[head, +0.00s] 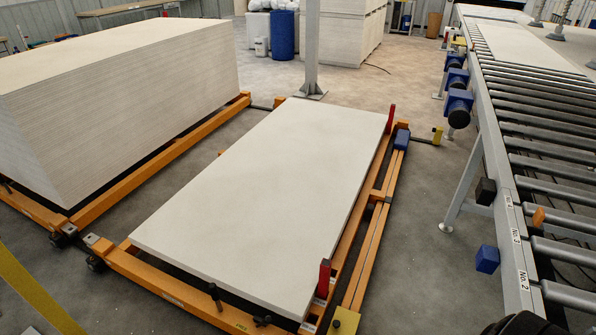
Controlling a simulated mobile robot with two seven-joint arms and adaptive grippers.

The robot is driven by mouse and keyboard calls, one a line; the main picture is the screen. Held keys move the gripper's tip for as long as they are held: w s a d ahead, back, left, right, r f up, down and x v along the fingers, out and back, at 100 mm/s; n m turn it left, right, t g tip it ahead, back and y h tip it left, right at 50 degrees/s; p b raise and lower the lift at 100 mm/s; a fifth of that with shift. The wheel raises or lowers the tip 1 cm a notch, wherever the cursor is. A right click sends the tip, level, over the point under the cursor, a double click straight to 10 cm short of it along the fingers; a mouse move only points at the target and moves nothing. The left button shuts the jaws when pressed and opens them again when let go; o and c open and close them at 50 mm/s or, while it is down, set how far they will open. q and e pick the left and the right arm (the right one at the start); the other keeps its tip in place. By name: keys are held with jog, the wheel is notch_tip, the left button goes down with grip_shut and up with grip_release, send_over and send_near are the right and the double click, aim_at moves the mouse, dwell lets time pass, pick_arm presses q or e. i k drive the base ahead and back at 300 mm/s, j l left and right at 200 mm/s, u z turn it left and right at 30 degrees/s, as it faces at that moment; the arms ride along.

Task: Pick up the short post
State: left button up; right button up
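Upright posts show on the orange cart that carries the white board. A red post (323,278) stands at the board's near right corner, and another red post (390,119) stands at its far right corner. A small dark post (215,296) stands at the near edge of the cart, and a dark low knob (262,320) is close to it. I cannot tell which of these is the short post. Neither of my grippers can be made out in the head view.
The white board (270,190) lies on the cart. A tall stack of boards (130,90) is at the left. A roller conveyor (545,130) with blue motors runs along the right. Grey floor (430,240) is clear between cart and conveyor. A dark object (525,323) is cut off at the bottom.

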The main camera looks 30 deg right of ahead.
aim_at(325, 266)
jog(key=z, duration=1.25)
jog(key=u, duration=1.25)
jog(key=i+j+z, duration=0.15)
jog(key=i, duration=0.25)
